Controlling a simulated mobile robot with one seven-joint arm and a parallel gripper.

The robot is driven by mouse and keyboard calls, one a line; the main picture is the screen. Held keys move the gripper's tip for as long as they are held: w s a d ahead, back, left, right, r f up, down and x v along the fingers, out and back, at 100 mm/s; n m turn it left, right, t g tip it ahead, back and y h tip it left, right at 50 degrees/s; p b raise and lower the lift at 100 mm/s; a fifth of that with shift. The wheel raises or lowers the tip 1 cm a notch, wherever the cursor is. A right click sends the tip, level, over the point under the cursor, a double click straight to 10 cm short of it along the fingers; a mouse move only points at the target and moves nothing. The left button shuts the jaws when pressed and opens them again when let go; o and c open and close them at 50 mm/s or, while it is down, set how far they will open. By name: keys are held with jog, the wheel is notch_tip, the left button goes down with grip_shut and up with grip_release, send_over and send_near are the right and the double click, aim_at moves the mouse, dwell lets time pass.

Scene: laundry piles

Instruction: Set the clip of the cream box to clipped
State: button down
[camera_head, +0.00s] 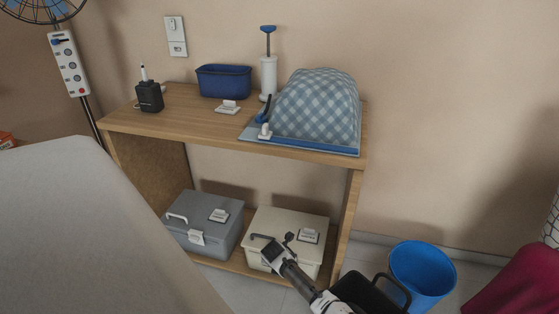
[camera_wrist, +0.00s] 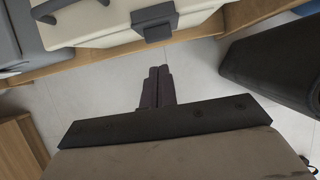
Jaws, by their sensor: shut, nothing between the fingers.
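The cream box (camera_head: 257,221) stands on the lower shelf, at the right, with its lid down. Its front also shows along the top of the wrist view (camera_wrist: 200,28). A dark clip (camera_wrist: 152,24) sits at the middle of the box's front edge. I cannot tell from its angle whether it is fastened. My gripper (camera_head: 283,262) is low in front of the box and partly covers its front in the head view. In the wrist view its dark fingers (camera_wrist: 160,72) are shut and empty, pointing at the clip with a gap between.
A grey box (camera_head: 205,212) stands left of the cream box. The wooden shelf (camera_head: 140,124) holds a blue bin (camera_head: 224,81), a pump bottle (camera_head: 268,77) and a checked cloth mound (camera_head: 315,105) above. A blue bucket (camera_head: 423,272) stands at the right. A pale surface fills the lower left.

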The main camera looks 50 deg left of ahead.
jog(key=p+v, duration=0.1)
jog(key=v, duration=0.8)
jog(key=shift+p, duration=0.3)
